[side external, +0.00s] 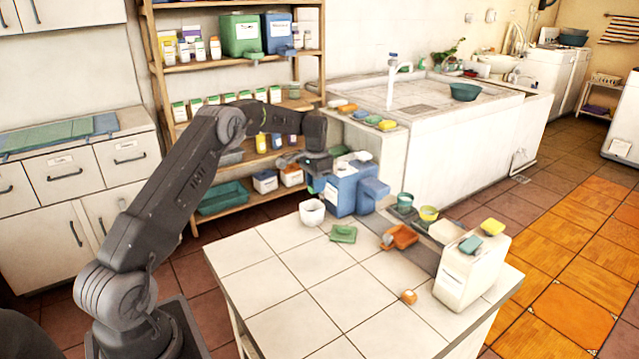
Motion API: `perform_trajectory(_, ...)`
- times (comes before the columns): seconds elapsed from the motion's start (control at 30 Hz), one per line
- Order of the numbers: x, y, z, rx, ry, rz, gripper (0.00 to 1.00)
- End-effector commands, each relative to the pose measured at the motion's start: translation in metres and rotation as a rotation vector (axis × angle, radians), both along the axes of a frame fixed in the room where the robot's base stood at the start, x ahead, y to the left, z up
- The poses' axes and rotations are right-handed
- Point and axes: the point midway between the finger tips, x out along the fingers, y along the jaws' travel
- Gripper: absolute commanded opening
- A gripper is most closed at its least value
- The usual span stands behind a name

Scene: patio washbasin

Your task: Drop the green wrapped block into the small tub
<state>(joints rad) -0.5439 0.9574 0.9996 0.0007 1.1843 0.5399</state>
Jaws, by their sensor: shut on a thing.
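My gripper (313,177) is above the left back part of the white tiled table, pointing down. It is shut on a small greenish block, which I take for the green wrapped block (316,186); it is small and partly hidden by the fingers. The small white tub (312,212) stands upright on the table just below the gripper, with a gap between them. The inside of the tub is hardly visible.
A blue container (350,188) stands close right of the tub and gripper. The front left is clear.

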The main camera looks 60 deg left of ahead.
Motion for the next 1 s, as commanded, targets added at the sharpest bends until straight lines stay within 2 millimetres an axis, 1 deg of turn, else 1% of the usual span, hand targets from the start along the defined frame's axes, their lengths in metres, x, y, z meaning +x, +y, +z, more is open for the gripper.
perform_trajectory(0.1,0.000,-0.001,-0.012,-0.002,0.003,-0.002,0.02)
perform_trajectory(0.3,0.000,-0.001,-0.031,-0.001,0.002,-0.003,0.02)
perform_trajectory(0.5,0.000,-0.001,-0.044,-0.001,0.001,-0.004,0.02)
perform_trajectory(0.7,0.000,-0.001,-0.049,-0.001,0.001,-0.004,0.02)
perform_trajectory(1.0,0.000,-0.001,-0.050,-0.001,0.001,-0.004,0.02)
